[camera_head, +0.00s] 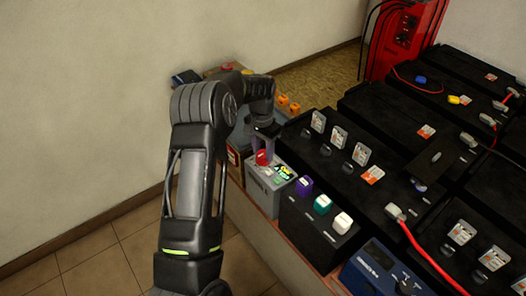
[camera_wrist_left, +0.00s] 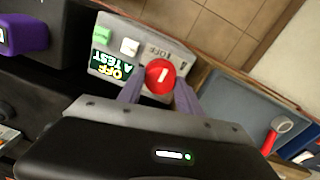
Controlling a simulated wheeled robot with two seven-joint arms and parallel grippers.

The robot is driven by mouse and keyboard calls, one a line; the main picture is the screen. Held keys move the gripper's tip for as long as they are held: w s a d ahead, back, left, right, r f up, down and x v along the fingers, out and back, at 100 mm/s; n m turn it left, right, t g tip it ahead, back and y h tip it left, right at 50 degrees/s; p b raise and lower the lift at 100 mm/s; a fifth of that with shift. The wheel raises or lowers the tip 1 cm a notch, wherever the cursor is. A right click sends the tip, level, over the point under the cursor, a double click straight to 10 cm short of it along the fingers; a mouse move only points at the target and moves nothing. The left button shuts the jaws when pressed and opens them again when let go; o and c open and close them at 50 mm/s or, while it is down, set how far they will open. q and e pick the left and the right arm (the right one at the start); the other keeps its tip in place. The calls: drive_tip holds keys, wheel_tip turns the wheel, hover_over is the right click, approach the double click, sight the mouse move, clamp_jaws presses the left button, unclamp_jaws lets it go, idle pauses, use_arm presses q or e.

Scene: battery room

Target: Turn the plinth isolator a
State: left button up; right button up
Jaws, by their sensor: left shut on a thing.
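The plinth isolator is a grey box (camera_head: 262,193) on the wooden plinth, with a red round knob (camera_head: 262,158) on its top. In the left wrist view the red knob (camera_wrist_left: 160,76) bears a white bar mark, and the box (camera_wrist_left: 180,52) shows "OFF", "TEST" and "1 OFF" labels beside a green and a white button. My left gripper (camera_head: 263,140) reaches down over the box. In the left wrist view its two purple-grey fingers (camera_wrist_left: 158,92) are shut on the red knob, one on each side. My right gripper is not in view.
A black box with purple, teal and white caps (camera_head: 310,225) stands next to the isolator. A blue unit (camera_head: 372,268) is nearer. Black battery blocks (camera_head: 375,195) with cables fill the right. A red cabinet (camera_head: 405,38) stands behind. Tiled floor (camera_head: 115,255) is clear at left.

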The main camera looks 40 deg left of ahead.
sight(263, 153)
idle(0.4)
use_arm(q)
drive_tip(key=o, duration=1.4)
wheel_tip(263, 153, up, 8)
drive_tip(key=shift+a+f, duration=0.1)
